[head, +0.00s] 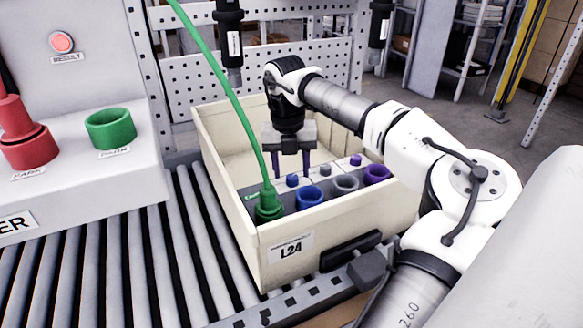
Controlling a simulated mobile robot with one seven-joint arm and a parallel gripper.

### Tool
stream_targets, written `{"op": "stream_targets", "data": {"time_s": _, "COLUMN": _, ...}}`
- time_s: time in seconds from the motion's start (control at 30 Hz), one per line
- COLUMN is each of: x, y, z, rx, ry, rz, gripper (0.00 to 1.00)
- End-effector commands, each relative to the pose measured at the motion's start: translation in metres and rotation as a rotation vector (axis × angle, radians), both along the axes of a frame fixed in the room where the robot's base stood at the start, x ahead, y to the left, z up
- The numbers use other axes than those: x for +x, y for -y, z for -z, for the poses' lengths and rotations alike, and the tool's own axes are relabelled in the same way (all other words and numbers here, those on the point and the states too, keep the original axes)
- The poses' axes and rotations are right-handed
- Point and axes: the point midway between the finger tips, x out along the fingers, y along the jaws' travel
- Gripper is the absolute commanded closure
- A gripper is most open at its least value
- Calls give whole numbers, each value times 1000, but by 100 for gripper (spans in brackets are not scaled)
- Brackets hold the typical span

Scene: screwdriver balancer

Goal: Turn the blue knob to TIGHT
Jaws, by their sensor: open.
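A small blue knob (292,181) stands on the panel in the cream box (240,232) labelled L24. A larger blue ring-shaped socket (310,197) sits just in front of it. My gripper (291,176) points down over the box, its two dark purple fingers apart on either side of and at or just above the small blue knob. I cannot tell whether they touch it. No TIGHT mark or knob pointer is readable.
Along the panel sit a green socket (268,207) with a green cable (231,95) rising from it, a grey socket (346,184) and a purple socket (377,174). Small dark (325,170) and purple (355,160) knobs stand behind. The box rests on a roller conveyor (140,240).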

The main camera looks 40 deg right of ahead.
Motion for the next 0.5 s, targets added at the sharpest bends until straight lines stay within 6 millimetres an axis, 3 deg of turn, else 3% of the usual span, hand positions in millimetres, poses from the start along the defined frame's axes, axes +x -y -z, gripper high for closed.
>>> {"op": "stream_targets", "data": {"time_s": 0.5, "x": 4, "y": -4, "z": -105, "rx": -1, "ry": 1, "rz": -1, "gripper": 52}}
